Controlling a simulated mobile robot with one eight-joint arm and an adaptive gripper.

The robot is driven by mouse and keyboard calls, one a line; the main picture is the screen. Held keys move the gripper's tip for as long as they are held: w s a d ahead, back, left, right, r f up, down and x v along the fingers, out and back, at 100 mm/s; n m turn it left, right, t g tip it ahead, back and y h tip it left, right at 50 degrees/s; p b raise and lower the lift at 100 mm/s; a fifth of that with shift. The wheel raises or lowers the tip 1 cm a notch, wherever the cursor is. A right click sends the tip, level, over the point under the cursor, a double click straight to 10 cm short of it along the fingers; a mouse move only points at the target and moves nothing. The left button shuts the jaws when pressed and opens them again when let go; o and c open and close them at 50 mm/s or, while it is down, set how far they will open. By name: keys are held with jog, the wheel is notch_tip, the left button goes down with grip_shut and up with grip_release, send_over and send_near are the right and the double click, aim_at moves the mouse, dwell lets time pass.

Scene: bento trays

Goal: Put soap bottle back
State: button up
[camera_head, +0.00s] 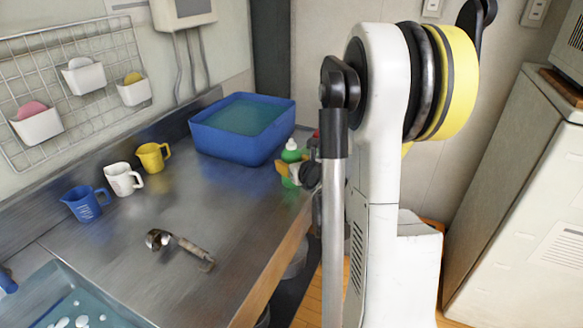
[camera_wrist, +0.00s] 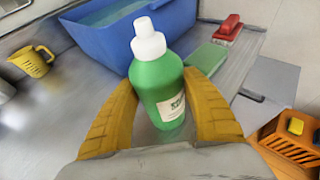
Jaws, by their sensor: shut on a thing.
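The soap bottle is green with a white cap and a pale label. It sits upright between the two yellow fingers in the wrist view (camera_wrist: 160,85). My gripper (camera_wrist: 158,80) is shut on it, one finger on each side. In the head view the bottle (camera_head: 291,153) shows near the counter's right edge, partly hidden by my gripper (camera_head: 290,172). I cannot tell whether its base touches the counter.
A blue tub of water (camera_head: 240,145) stands just behind the bottle. A green sponge (camera_wrist: 208,58) and red brush (camera_wrist: 229,28) lie close by. An orange basket (camera_wrist: 292,150) is at lower right. Several cups, including a yellow one (camera_head: 152,158), and a ladle (camera_head: 182,245) are left.

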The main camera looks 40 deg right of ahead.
jog(key=o, duration=1.4)
